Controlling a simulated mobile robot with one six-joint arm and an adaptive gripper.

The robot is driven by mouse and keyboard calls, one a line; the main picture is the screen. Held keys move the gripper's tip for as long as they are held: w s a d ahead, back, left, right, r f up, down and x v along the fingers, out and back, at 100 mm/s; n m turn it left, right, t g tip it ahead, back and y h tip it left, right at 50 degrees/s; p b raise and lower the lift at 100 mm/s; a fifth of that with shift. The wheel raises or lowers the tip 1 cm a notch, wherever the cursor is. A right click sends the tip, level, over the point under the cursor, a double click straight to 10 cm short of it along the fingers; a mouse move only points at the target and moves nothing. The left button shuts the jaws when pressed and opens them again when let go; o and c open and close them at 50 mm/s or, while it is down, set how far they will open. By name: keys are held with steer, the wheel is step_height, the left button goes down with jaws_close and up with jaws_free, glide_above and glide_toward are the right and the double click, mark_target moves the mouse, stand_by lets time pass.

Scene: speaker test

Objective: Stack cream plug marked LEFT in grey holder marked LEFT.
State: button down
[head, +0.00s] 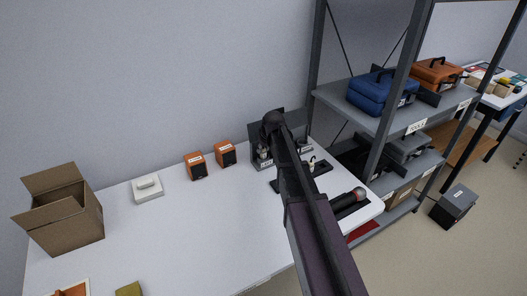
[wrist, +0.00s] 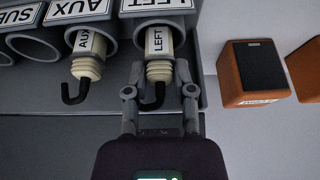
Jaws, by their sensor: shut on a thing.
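The cream plug marked LEFT (wrist: 154,44) has a ribbed neck and a black hooked end. It sits partly inside the round mouth of the grey holder marked LEFT (wrist: 185,28) in the wrist view. My gripper (wrist: 159,72) has a finger on each side of the ribbed neck and is shut on this plug. Whether the plug is fully seated cannot be told. In the head view, my arm hides most of the grey holder rack (head: 256,142) and the gripper.
A plug marked AUX (wrist: 86,55) stands in the holder beside it, close to my left finger. Neighbouring holders look empty. Two orange speakers (head: 197,166) (head: 226,153) stand left of the rack. The white table (head: 190,225) is clear in the middle.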

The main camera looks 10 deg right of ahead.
steer(key=shift+f+b, duration=0.3)
steer(key=shift+b, duration=0.05)
steer(key=shift+c, duration=2.3)
jaws_free()
steer(key=shift+r, duration=0.2)
steer(key=shift+r+p, duration=0.4)
steer(key=shift+p, duration=0.25)
steer(key=p+v, duration=1)
steer(key=v, duration=0.1)
steer(key=shift+r, duration=0.2)
steer(key=shift+s, duration=0.15)
steer(key=s+a+f+m+g+h, duration=0.1)
steer(key=s+m+g, duration=0.2)
steer(key=s, duration=2.1)
steer(key=shift+s+f+m+g, duration=0.2)
steer(key=shift+s+m+g, duration=0.15)
steer(key=shift+g, duration=0.35)
